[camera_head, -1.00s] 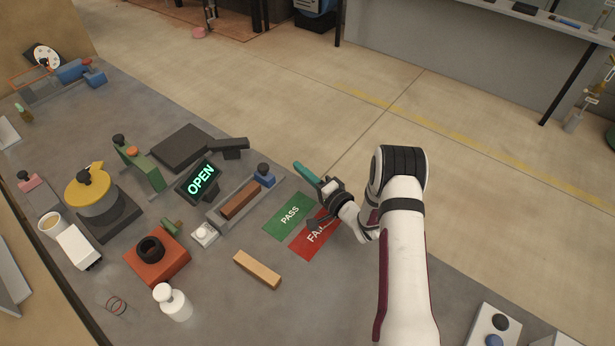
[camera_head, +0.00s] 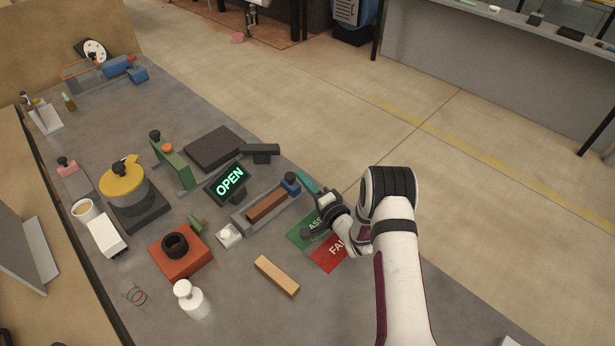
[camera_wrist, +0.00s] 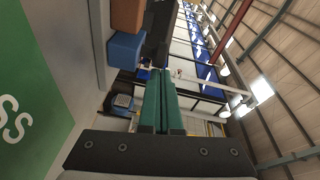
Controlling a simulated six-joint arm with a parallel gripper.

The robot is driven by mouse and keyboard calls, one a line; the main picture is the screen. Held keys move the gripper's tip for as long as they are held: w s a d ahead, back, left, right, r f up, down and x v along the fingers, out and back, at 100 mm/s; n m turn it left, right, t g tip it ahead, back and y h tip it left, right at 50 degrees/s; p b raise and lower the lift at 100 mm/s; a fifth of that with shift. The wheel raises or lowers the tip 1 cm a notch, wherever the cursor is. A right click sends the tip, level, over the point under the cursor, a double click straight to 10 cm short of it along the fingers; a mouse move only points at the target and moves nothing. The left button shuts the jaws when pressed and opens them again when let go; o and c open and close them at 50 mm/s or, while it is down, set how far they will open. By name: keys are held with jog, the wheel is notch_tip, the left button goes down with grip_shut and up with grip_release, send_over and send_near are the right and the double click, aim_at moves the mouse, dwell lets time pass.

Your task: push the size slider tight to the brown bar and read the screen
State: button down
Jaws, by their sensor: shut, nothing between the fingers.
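The brown bar (camera_head: 267,206) lies in a grey channel fixture (camera_head: 241,218). The blue size slider (camera_head: 290,187) with its dark knob stands at the channel's far right end; I cannot tell whether it touches the bar. The screen (camera_head: 229,182) behind the channel reads OPEN in green letters. My gripper (camera_head: 310,188) is just right of the slider, its teal fingers closed together and empty. In the wrist view the shut fingers (camera_wrist: 160,106) point ahead, with the blue slider (camera_wrist: 126,50) and brown bar (camera_wrist: 127,15) to their upper left.
A green PASS mat (camera_head: 300,232) and a red FAIL mat (camera_head: 328,256) lie below my gripper, partly hidden by my arm. A loose tan bar (camera_head: 276,276) lies in front of the channel. A white button box (camera_head: 229,236) stands at its left end.

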jog(key=shift+s+a, duration=0.15)
jog(key=shift+s, duration=0.05)
jog(key=d, duration=0.1)
jog(key=w+d, duration=0.1)
jog(key=d, duration=0.2)
jog(key=shift+w+d+r, duration=0.1)
jog(key=shift+w+r, duration=0.1)
jog(key=shift+r, duration=0.15)
jog(key=v, duration=1)
jog(key=shift+w, duration=0.1)
jog(key=x, duration=0.9)
jog(key=a, duration=0.4)
jog(key=shift+f, duration=0.3)
jog(key=shift+s+a, duration=0.1)
jog(key=shift+s, duration=0.15)
